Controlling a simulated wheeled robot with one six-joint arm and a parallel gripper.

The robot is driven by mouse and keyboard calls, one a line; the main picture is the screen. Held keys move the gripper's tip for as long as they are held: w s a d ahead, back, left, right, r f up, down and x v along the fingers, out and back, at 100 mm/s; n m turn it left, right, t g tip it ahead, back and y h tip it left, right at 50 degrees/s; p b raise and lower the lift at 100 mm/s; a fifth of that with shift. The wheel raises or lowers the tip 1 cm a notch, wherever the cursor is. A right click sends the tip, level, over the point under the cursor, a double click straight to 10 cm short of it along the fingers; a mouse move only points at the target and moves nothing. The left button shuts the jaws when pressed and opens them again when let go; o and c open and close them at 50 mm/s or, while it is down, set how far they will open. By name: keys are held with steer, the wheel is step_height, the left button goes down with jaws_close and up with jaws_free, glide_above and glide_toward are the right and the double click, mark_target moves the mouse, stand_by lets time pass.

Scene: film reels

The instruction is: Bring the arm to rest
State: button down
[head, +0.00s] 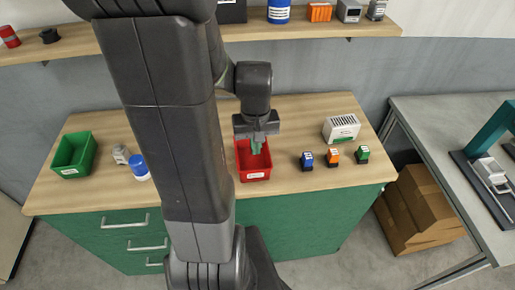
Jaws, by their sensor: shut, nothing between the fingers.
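My gripper (256,143) hangs over the red bin (255,175) in the head view, with its fingers pointing down. The fingers look shut and hold nothing that I can see. The fingertips overlap the bin's opening in the picture; I cannot tell whether they are above the rim or inside it. The large dark links of my arm cross the middle of the view and hide part of the bench behind them.
On the wooden bench (300,115) stand a green bin (74,155), a blue-and-white container (139,167), a grey item (121,154), a white slotted box (341,129) and blue (307,160), orange (333,156) and green (362,153) blocks. A shelf (290,31) runs behind. Cardboard boxes (420,205) lie right.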

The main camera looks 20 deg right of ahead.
steer(key=shift+r, duration=0.75)
steer(key=shift+f, duration=0.15)
step_height(320, 180, down, 10)
steer(key=b, duration=0.7)
steer(key=shift+b, duration=0.4)
steer(key=shift+r, duration=0.2)
step_height(320, 180, up, 10)
steer(key=p, duration=0.9)
step_height(320, 180, down, 10)
steer(key=b, duration=0.9)
steer(key=shift+f, duration=0.15)
steer(key=p, duration=0.2)
glide_above(250, 150)
